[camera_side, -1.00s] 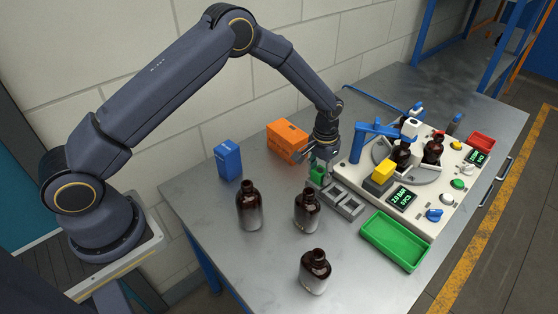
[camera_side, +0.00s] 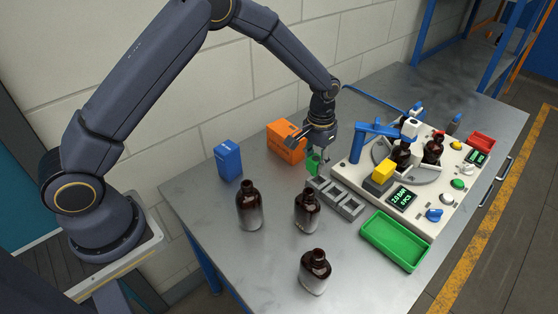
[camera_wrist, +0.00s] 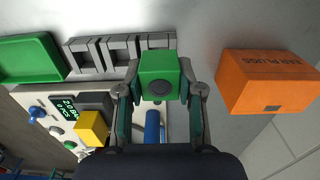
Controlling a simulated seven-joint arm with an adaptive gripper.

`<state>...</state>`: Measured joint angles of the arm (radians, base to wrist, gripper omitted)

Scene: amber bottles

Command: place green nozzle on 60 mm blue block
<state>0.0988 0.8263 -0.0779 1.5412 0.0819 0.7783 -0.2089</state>
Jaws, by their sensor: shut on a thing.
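My gripper (camera_side: 319,152) is shut on the green nozzle (camera_side: 313,164), holding it beside the grey slotted holder. In the wrist view the nozzle (camera_wrist: 161,74) sits between the two fingers (camera_wrist: 160,98), its face with a dark round opening turned to the camera. The blue block (camera_side: 228,160) stands upright on the table to the left of the gripper, near the wall, and nothing rests on it. It is not seen in the wrist view.
The grey holder (camera_side: 348,207) lies right below the gripper. An orange box (camera_side: 284,142) stands between gripper and blue block. Brown bottles (camera_side: 249,208) stand in front. A machine (camera_side: 414,209) and green tray (camera_side: 389,247) are to the right.

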